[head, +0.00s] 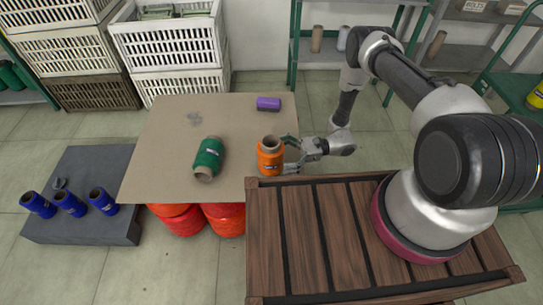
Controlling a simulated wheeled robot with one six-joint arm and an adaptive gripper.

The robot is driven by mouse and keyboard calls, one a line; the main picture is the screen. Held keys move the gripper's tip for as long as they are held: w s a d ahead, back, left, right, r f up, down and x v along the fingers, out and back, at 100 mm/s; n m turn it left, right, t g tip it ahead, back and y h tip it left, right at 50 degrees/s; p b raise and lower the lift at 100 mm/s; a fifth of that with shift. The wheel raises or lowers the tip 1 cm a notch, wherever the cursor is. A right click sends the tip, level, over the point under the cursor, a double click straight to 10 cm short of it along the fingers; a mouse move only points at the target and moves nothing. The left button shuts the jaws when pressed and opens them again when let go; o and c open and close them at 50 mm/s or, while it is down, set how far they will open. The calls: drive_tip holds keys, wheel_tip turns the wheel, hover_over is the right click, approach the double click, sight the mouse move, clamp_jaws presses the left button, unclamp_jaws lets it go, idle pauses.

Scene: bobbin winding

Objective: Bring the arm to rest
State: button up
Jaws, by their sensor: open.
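My gripper (293,155) is at the right edge of the cardboard-coloured table top (150,150), beside an orange bobbin (270,158) that stands upright there. Its fingers are open and close to the right side of the bobbin; whether they touch it I cannot tell. My arm reaches from its base on the wooden slatted platform at the right, bent over and down to the table.
A green bobbin (208,158) and a purple block (268,103) lie on the table. Several blue bobbins (71,203) stand or lean on a dark grey slab (80,233) at left. White crates (170,45) and green-framed shelves (296,40) stand behind. Red rolls (224,222) sit under the table.

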drive_tip(key=d, duration=0.5)
drive_tip(key=w+d, duration=0.1)
drive_tip(key=d, duration=0.1)
drive_tip(key=shift+d+f, duration=0.1)
drive_tip(key=shift+d, duration=0.1)
drive_tip(key=s+d+r+n+g+h, duration=0.1)
drive_tip(key=s+d+n+g+h, duration=0.35)
drive_tip(key=s, duration=0.45)
drive_tip(key=d+r+n+h, duration=0.3)
drive_tip(key=d+r, duration=0.2)
drive_tip(key=r, duration=0.5)
drive_tip(key=d+r+n+t+h, duration=0.1)
drive_tip(key=d+r+n+h, duration=0.25)
drive_tip(key=r, duration=0.55)
drive_tip(key=d+r+n+h, duration=0.25)
drive_tip(key=d+r, duration=0.25)
drive_tip(key=r, duration=0.5)
drive_tip(key=s+d+r+n+t+h, duration=0.1)
drive_tip(key=s+r+t, duration=0.3)
drive_tip(key=r, duration=0.7)
drive_tip(key=s+d+r+n+t+h, duration=0.2)
drive_tip(key=s+r+t, duration=0.3)
drive_tip(key=r, duration=0.6)
drive_tip(key=shift+d+r+t+h, duration=0.15)
drive_tip(key=shift+t+h, duration=0.5)
drive_tip(key=shift+t, duration=0.1)
